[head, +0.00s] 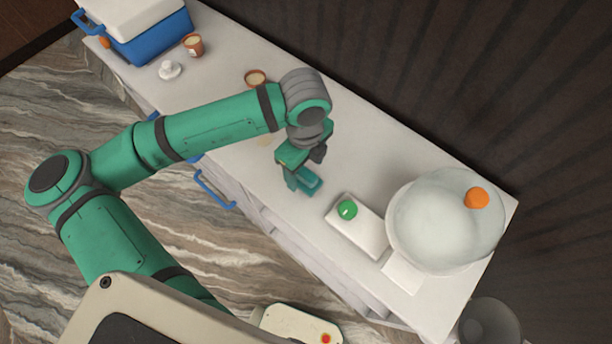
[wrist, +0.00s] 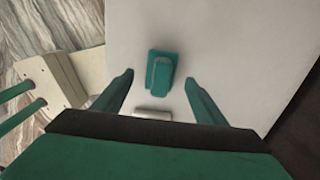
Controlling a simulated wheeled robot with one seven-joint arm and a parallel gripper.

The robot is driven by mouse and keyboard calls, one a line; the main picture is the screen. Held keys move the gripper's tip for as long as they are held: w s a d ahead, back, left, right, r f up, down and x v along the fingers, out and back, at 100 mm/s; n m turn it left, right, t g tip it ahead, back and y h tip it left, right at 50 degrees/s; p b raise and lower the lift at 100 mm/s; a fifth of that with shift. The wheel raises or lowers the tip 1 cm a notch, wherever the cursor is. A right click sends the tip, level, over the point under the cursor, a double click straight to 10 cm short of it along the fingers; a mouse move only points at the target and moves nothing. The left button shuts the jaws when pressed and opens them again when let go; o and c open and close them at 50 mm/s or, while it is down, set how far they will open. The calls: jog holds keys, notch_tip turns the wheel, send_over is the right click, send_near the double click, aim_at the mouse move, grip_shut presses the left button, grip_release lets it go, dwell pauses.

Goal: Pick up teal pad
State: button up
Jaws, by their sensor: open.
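The teal pad (wrist: 161,70) is a small block with a raised top, lying on the white counter. In the wrist view it sits just beyond and between the fingertips of my gripper (wrist: 158,77), which is open and empty. A bare gap shows on each side of the pad. In the head view my gripper (head: 298,172) is low over the counter's front half, and a teal shape that looks like the pad (head: 310,180) is right at it, partly covered by the fingers. I cannot tell the exact height between them.
The white counter (head: 232,66) also holds a white box with a green knob (head: 347,209), a large pale bowl (head: 430,265) with an orange ball (head: 477,198), a blue-and-white cooler (head: 155,45), a brown cup (head: 193,46) and a small white item (head: 170,70). A dark wall stands behind.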

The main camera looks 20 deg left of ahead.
aim_at(306, 172)
jog(key=shift+f, duration=1.75)
jog(key=c, duration=1.2)
jog(key=shift+w+d+r, duration=0.1)
